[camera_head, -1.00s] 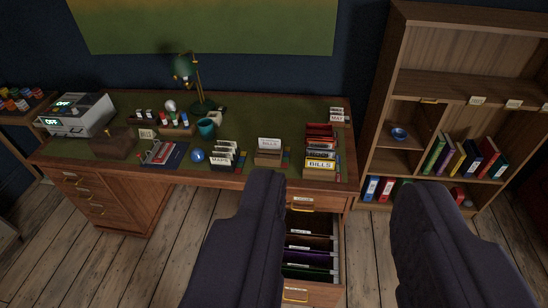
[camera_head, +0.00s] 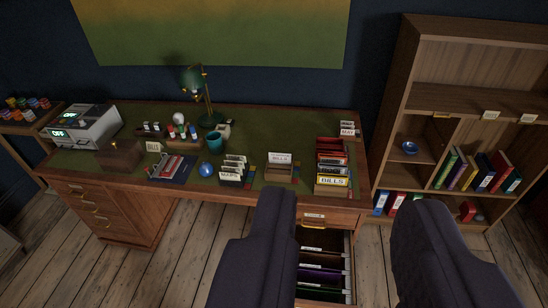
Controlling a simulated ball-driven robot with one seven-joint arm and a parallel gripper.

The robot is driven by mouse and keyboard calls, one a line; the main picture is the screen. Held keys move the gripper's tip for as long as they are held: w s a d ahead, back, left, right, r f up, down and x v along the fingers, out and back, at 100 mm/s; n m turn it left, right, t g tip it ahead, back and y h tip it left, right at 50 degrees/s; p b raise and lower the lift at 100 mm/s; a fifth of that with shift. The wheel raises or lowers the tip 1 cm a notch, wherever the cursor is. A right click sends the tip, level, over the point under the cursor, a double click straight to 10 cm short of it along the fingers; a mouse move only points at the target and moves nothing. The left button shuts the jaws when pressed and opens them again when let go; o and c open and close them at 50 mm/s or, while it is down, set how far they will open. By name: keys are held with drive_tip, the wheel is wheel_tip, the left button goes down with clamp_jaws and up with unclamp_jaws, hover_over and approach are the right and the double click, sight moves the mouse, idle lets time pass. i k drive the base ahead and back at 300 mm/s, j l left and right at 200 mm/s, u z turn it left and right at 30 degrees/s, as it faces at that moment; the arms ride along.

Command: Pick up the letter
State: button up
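My gripper (camera_head: 348,215) is in the lower part of the view, in front of the desk. Its two dark fingers stand wide apart with nothing between them but the view of the desk drawer. I cannot make out a letter for certain. White cards or papers stand in holders on the desk (camera_head: 271,110): one marked BILLS (camera_head: 279,160), a row of cards (camera_head: 234,170), a yellow-labelled BILLS file box (camera_head: 332,182) and a MAY holder (camera_head: 347,130).
An open drawer (camera_head: 325,262) with hanging files juts from the desk's right side. A bookshelf (camera_head: 408,100) with books stands at right. A green lamp (camera_head: 192,78), teal mug (camera_head: 215,140) and a machine reading OFF (camera_head: 86,127) stand on the desk. Wooden floor lies clear at front left.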

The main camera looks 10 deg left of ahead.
sight(274, 159)
drive_tip(key=i+j, duration=0.2)
drive_tip(key=j, duration=0.2)
drive_tip(key=i+j, duration=0.15)
drive_tip(key=j, duration=0.25)
drive_tip(key=i+j, duration=0.2)
drive_tip(key=j, duration=0.25)
drive_tip(key=i+j, duration=0.2)
drive_tip(key=j, duration=0.2)
drive_tip(key=i+j+u, duration=0.1)
drive_tip(key=j, duration=0.3)
drive_tip(key=i+j, duration=0.35)
drive_tip(key=i, duration=0.15)
drive_tip(key=i+j, duration=0.35)
drive_tip(key=i+l+u, duration=0.1)
drive_tip(key=i+l, duration=0.75)
drive_tip(key=i, duration=0.15)
